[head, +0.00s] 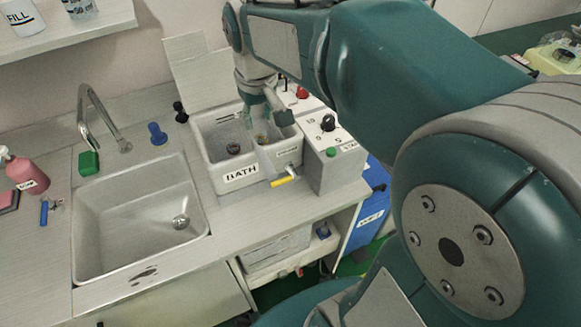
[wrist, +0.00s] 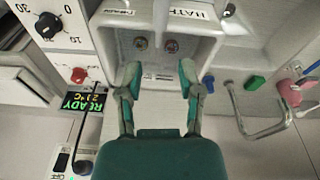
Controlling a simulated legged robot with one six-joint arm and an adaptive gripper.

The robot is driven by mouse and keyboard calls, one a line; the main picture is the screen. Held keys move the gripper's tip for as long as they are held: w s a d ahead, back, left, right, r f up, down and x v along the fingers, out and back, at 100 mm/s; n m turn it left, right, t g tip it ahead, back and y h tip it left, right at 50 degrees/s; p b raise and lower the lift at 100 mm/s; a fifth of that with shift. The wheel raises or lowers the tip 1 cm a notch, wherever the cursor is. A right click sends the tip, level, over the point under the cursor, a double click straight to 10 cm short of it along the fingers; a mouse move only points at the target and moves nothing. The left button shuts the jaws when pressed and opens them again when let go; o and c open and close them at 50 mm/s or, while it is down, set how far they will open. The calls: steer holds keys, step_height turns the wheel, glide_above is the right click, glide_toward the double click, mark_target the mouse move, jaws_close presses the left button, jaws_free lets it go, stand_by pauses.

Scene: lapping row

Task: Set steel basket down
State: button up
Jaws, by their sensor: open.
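My gripper (head: 265,114) is open above the right side of the grey bath (head: 228,184), and nothing shows between its fingers. In the wrist view my gripper (wrist: 159,80) has its two green-grey fingers spread apart, with the labelled bath (wrist: 216,18) beyond the fingertips. Two small dark round items (wrist: 156,45) lie on the bath floor; I cannot tell whether they are drains or contents. A small metallic piece (head: 226,117) shows at the bath's back edge. I cannot clearly make out a steel basket in either view.
A control box (head: 331,160) with knobs stands right of the bath. An empty sink (head: 135,225) with a curved tap (head: 95,113) is on the left. A raised lid (head: 196,70) stands behind the bath. A yellow-handled valve (head: 284,181) sticks out in front.

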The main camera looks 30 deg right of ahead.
steer(key=s+m+t, duration=0.1)
steer(key=s+t, duration=0.2)
steer(key=s, duration=1.2)
steer(key=shift+f+m+t, duration=0.3)
steer(key=shift+f+t, duration=0.1)
